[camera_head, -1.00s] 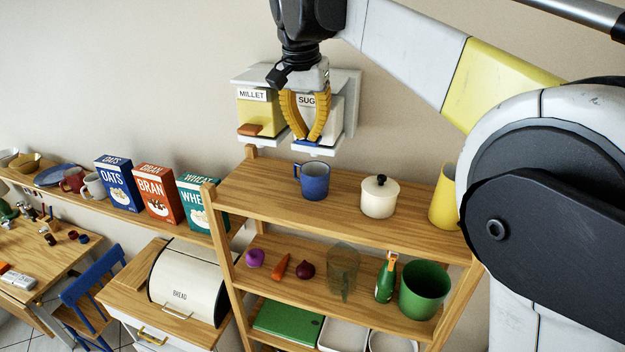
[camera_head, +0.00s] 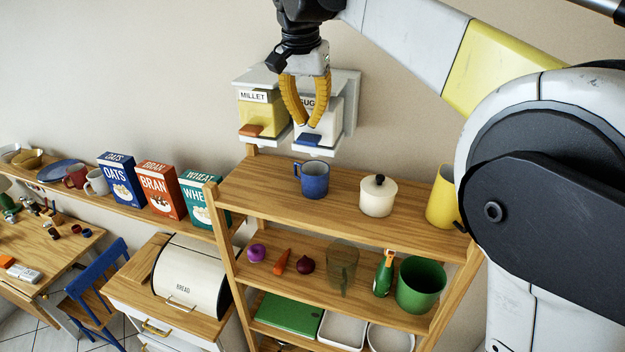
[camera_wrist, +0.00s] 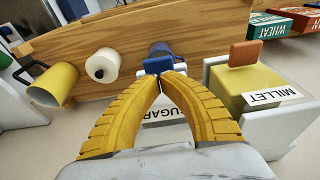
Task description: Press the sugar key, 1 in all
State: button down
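The sugar dispenser (camera_head: 335,108) is fixed to the wall, its label partly hidden behind my fingers. Its blue key (camera_head: 308,139) sticks out at the bottom front. My gripper (camera_head: 308,123) points down in front of the dispenser, its yellow fingertips a little above the blue key in the picture. In the wrist view the blue key (camera_wrist: 158,64) shows just beyond my fingertips (camera_wrist: 160,79). The tips come together with nothing between them. I cannot tell for certain whether they touch the key, but they look apart from it.
The millet dispenser (camera_head: 262,115) with an orange key (camera_head: 252,130) is close on the left. Below is a wooden shelf (camera_head: 265,178) with a blue mug (camera_head: 314,179), a white lidded pot (camera_head: 378,197) and a yellow cup (camera_head: 443,196). Cereal boxes stand at left.

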notch_tip(320, 180, up, 5)
jog(key=p, duration=0.4)
jog(key=shift+r, duration=0.1)
dwell(0.3)
jog(key=s+d+f+n+t, duration=0.2)
jog(key=s+d+f, duration=0.2)
jog(key=s+d, duration=0.85)
jog(key=s+d+f+n+t, duration=0.1)
jog(key=s+d+f+t, duration=0.15)
jog(key=s+f, duration=0.45)
jog(key=s+d+f+n+t, duration=0.1)
jog(key=s+d+f, duration=0.2)
jog(key=s+f, duration=0.45)
notch_tip(320, 180, down, 48)
jog(key=b, duration=4.7)
jog(key=shift+d+r+y, duration=0.15)
jog(key=shift+r+y, duration=0.05)
jog(key=shift+y, duration=0.2)
